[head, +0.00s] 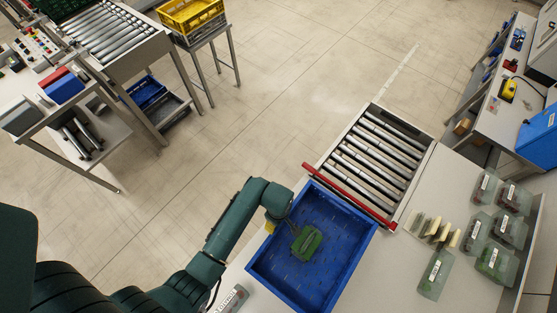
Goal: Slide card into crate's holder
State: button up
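The blue crate (354,259) stands open at the end of a roller conveyor. My dark green arm reaches over its left wall from the lower left. My gripper (291,222) hangs at the crate's upper left part; its fingers are too small and dark to tell open from shut. A green box-like thing (307,243) is just below the gripper, over or in the crate; whether they touch is unclear. A small yellow piece (270,227) shows at the crate's left wall beside the wrist. I cannot tell whether it is the card, and no holder can be made out.
A red bar (349,196) lies across the conveyor (376,155) end above the crate. Several cream cards (436,230) stand on the table to the right, near several translucent grey-green boxes (435,274). A labelled grey thing (232,299) lies left of the crate.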

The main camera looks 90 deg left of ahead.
jog(key=shift+f, duration=0.1)
jog(key=o, duration=0.6)
notch_tip(320, 180, up, 3)
jog(key=p, duration=0.3)
jog(key=shift+f, duration=0.2)
jog(key=shift+r, duration=2.2)
